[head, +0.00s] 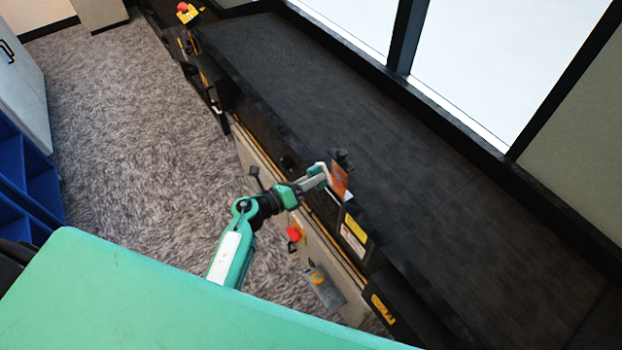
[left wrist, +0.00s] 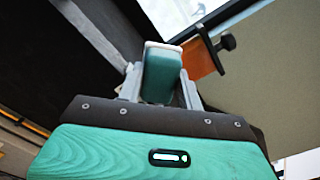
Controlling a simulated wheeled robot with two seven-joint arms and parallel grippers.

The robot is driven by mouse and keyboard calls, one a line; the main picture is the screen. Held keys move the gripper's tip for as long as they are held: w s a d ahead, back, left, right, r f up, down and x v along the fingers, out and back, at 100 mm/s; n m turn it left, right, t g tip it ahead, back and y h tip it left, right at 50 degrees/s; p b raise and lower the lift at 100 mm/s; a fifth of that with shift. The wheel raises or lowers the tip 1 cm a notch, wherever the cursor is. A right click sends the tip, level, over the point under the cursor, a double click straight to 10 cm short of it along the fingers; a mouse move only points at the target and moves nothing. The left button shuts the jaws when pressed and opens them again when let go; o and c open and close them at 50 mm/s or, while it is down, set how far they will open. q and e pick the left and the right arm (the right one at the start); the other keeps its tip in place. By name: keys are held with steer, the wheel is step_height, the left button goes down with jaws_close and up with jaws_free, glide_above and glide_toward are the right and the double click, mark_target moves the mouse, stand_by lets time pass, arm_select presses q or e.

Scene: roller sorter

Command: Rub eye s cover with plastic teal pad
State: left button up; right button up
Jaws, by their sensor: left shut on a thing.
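The teal pad (left wrist: 162,75) with a white edge is clamped between the fingers of my left gripper (left wrist: 160,85) in the left wrist view. In the head view my left gripper (head: 319,177) is at the near side rail of the sorter, and the pad (head: 318,168) shows small there. An orange bracket (head: 339,181) with a black part (head: 342,156) stands on the rail just beyond the pad. The bracket (left wrist: 198,58) and black part (left wrist: 213,42) show right of the pad in the wrist view. I cannot tell which face is the eye's cover, nor whether the pad touches it.
The long dark belt (head: 400,160) of the sorter is empty. Red emergency buttons (head: 294,234) and yellow labels (head: 354,228) line its near side. A blue shelf (head: 25,180) stands at the left. Grey carpet (head: 140,120) is open between shelf and sorter.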

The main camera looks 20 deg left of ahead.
arm_select(q)
steer(key=shift+x, duration=0.9)
steer(key=shift+s+d, duration=1.15)
steer(key=shift+d, duration=0.1)
steer(key=shift+w, duration=0.1)
steer(key=shift+w+a+b, duration=0.4)
steer(key=shift+w+a, duration=0.7)
steer(key=shift+a, duration=0.15)
steer(key=shift+r, duration=0.1)
